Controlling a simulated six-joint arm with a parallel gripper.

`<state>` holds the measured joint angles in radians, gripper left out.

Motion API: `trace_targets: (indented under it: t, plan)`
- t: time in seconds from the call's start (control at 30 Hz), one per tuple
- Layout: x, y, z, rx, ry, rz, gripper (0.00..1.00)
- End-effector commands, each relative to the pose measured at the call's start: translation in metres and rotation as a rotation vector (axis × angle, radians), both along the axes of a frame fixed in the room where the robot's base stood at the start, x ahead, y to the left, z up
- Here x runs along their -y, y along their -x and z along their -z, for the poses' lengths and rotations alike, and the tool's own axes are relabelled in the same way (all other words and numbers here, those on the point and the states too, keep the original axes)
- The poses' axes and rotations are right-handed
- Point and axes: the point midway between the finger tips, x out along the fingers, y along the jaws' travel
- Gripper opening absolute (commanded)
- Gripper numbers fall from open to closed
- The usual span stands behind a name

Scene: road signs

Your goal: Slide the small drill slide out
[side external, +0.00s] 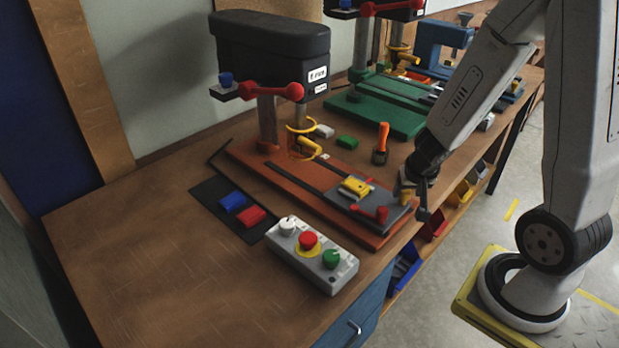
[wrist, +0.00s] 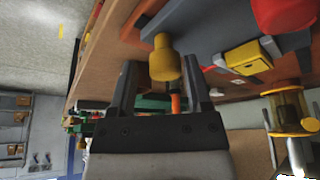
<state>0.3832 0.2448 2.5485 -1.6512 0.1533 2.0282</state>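A drill with a black head (side external: 270,40) stands on an orange-red base (side external: 250,160). On this base lies a grey slide plate (side external: 370,205) carrying a yellow block (side external: 355,186) and a red handle (side external: 375,213). A brass-yellow knob at the plate's end shows in the wrist view (wrist: 165,60). In the side view my gripper (side external: 415,195) is at that front end and partly covers the knob. In the wrist view my gripper (wrist: 161,75) is open, one finger on each side of the knob, with small gaps visible. Whether the fingers touch it, I cannot tell.
A control box (side external: 312,255) with white, red and green buttons stands at the front. A second drill with a green base (side external: 375,112) stands behind. An orange-handled tool (side external: 381,142) stands between. Blue and red blocks (side external: 240,208) lie on a dark mat. Bins (side external: 405,262) hang below the edge.

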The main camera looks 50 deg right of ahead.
Motion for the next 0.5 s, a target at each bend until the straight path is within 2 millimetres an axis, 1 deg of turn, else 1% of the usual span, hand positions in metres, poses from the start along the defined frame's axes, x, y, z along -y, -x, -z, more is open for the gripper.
trace_targets:
  t: [0.5]
  plan:
    - [0.0001, -0.0039, -0.0003, 0.004, -0.001, -0.002, 0.79]
